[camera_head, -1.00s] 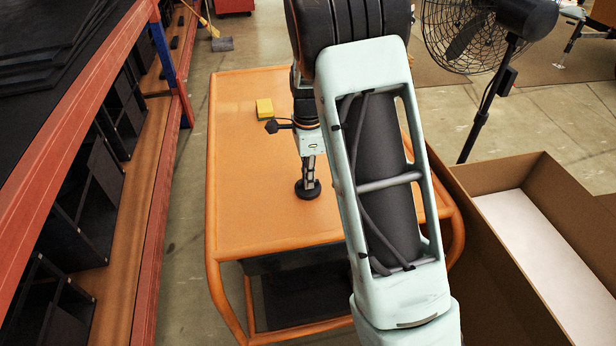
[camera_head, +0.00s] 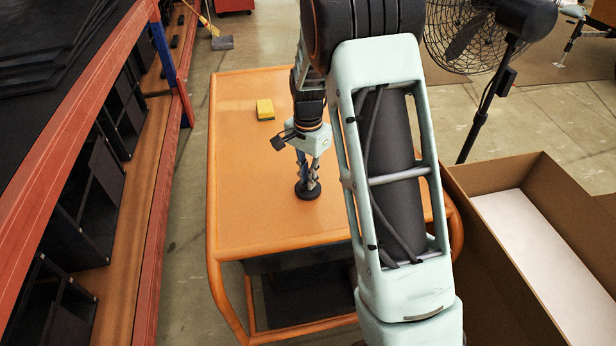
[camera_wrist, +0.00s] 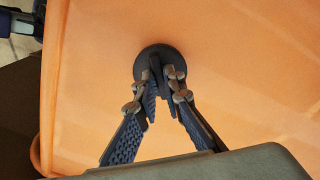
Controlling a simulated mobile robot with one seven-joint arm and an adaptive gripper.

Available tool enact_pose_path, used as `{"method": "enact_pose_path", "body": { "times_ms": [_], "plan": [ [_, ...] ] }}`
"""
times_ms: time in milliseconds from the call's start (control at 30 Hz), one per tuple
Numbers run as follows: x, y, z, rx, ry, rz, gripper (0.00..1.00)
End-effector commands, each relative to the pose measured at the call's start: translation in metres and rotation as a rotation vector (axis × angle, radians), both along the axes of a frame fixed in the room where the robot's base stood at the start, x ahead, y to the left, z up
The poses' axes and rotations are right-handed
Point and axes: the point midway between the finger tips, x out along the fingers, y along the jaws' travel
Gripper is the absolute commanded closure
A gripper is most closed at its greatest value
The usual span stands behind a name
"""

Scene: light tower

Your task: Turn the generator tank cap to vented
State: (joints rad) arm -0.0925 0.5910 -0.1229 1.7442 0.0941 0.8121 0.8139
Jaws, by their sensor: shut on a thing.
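The tank cap is a dark round disc (camera_head: 301,194) with a raised ridge across its top. It sits flat on the orange cart top (camera_head: 255,170). In the wrist view the disc (camera_wrist: 152,54) is near the top middle. My gripper (camera_head: 309,183) points down at the cap from above, its fingers shut on the ridge. The fingers (camera_wrist: 163,76) hide part of the cap in the wrist view. I see no readable marking for the vented position.
A yellow sponge-like block (camera_head: 265,109) lies on the cart behind the gripper. A red-framed shelf (camera_head: 150,190) stands at the left. An open cardboard box (camera_head: 470,215) and a black fan (camera_head: 490,60) stand at the right.

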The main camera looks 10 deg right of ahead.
Motion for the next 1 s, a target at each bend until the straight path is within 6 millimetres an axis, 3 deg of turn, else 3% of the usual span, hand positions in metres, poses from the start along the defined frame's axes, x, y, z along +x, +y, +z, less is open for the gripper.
{"method": "enact_pose_path", "body": {
  "times_ms": [600, 1000],
  "plan": [
    [-0.0002, -0.0001, 0.0006, 0.001, 0.001, 0.575, 1.0],
    [-0.0001, 0.0, 0.0005, 0.001, 0.001, 0.83, 1.0]
  ]
}}
